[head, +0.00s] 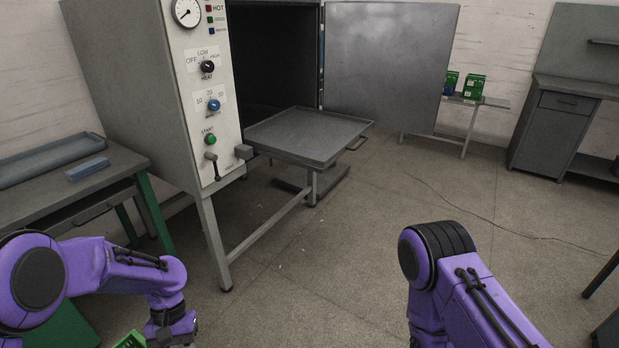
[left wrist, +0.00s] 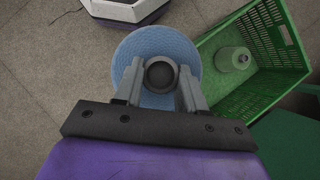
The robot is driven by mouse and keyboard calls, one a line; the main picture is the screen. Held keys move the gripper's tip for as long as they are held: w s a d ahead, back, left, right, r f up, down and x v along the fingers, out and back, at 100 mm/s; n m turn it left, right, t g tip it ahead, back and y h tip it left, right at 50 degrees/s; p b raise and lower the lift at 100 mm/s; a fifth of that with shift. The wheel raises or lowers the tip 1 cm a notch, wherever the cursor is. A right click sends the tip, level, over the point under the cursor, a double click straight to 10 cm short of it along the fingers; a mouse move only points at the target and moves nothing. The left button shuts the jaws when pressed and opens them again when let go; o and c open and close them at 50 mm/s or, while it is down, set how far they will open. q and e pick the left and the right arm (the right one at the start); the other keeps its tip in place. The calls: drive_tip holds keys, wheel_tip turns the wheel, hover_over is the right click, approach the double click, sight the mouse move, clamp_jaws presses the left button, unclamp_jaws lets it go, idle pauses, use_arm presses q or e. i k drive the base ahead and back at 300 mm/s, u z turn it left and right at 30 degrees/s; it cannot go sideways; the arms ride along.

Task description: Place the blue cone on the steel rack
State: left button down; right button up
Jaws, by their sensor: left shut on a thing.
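The blue cone (left wrist: 139,45) shows in the left wrist view as a round light-blue shape with a dark round top. My left gripper (left wrist: 160,78) is shut on it, with one finger on each side of the dark top. The cone is beside the green crate, above the floor. In the head view only my left arm shows at the lower left; its fingers and the cone are out of the picture. My right gripper is not in view; only its purple arm shows at the lower right. I cannot make out a steel rack for certain.
A green crate (left wrist: 291,38) holding a pale cone (left wrist: 235,58) lies right of the gripper. A grey cabinet (head: 158,80) has its door (head: 390,55) open and a grey tray (head: 309,132) out front. A workbench (head: 120,160) stands left. Mid-floor is clear.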

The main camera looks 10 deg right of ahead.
sight(299, 132)
drive_tip(key=z, duration=0.5)
drive_tip(key=k, duration=0.7)
drive_tip(key=z, duration=1)
drive_tip(key=i, duration=0.85)
drive_tip(key=z, duration=0.55)
drive_tip(key=i, duration=1.25)
drive_tip(key=u, duration=0.4)
drive_tip(key=i, duration=0.75)
drive_tip(key=u, duration=1.45)
drive_tip(key=i, duration=0.6)
drive_tip(key=u, duration=0.65)
